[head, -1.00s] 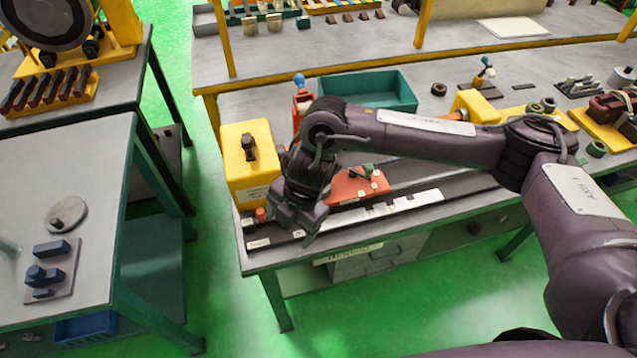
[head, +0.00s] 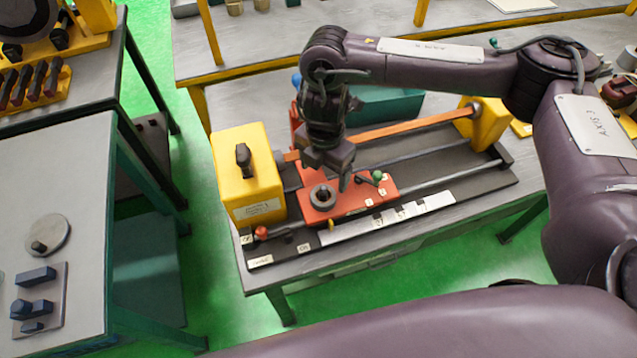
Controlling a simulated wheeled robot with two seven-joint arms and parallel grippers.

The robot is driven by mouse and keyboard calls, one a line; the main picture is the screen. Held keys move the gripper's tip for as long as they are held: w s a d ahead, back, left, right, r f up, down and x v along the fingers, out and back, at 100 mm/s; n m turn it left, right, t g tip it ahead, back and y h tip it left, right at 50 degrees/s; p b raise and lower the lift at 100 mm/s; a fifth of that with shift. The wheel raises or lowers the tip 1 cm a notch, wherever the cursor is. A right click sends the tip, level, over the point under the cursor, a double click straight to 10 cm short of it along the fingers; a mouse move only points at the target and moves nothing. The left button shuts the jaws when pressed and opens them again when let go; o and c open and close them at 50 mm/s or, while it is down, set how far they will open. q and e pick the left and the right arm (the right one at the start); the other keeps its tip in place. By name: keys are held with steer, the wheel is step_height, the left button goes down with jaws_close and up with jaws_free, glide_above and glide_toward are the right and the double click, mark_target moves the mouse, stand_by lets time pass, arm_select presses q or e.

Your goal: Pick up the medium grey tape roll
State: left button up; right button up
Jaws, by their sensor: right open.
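A grey ring (head: 323,197), which looks like the grey tape roll, lies flat on the red carriage (head: 352,203) of the winding machine, near the carriage's left end. I cannot judge its size against other rolls here. My right gripper (head: 328,170) points down just above and behind the ring, with its fingers apart and nothing seen between them. It appears clear of the ring. The gripper hides the back part of the carriage. My left gripper is not in view.
A yellow headstock (head: 247,176) stands left of the carriage, and a yellow end block (head: 487,124) stands at the right. A small green-knobbed lever (head: 376,177) rises beside the gripper. A teal bin (head: 385,108) is behind. A grey table (head: 60,190) stands at left.

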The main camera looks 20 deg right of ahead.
mark_target(325, 188)
steer(key=f, duration=0.2)
steer(key=s+f, duration=0.1)
steer(key=f, duration=0.1)
steer(key=shift+s, duration=0.15)
step_height(325, 188, down, 2)
steer(key=shift+f, duration=0.25)
steer(key=shift+w+f, duration=0.2)
steer(key=shift+f, duration=0.15)
steer(key=c, duration=0.6)
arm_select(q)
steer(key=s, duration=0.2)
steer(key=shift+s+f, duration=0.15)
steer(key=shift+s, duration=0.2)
arm_select(e)
steer(key=c, duration=0.5)
